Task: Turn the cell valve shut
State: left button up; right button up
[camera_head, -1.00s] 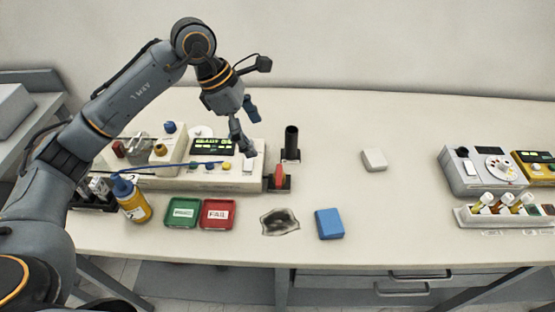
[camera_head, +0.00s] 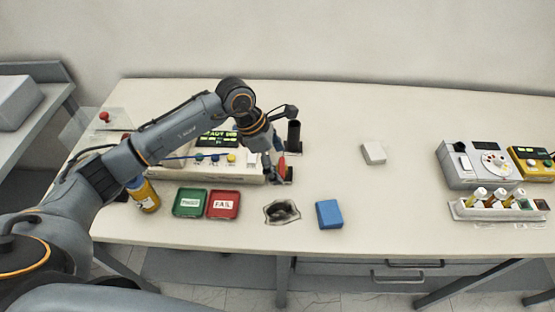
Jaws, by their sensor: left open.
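The cell valve has a red handle (camera_head: 281,165) and sits on a dark base at the right end of the white tester (camera_head: 238,178). My left gripper (camera_head: 274,173) is low at the valve, its open fingers pointing down beside the red handle. The fingers hide part of the handle, and I cannot tell whether they touch it. My right gripper is not in view.
A black cylinder (camera_head: 294,136) stands just behind the valve. In front lie a green tray (camera_head: 191,213), a red tray (camera_head: 223,215), a crumpled dark cloth (camera_head: 282,212) and a blue block (camera_head: 329,214). A yellow bottle (camera_head: 145,196) stands left. The table right of the valve is mostly clear.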

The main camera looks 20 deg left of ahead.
pick_arm(q)
jog(key=c, duration=1.2)
jog(key=shift+o, duration=0.2)
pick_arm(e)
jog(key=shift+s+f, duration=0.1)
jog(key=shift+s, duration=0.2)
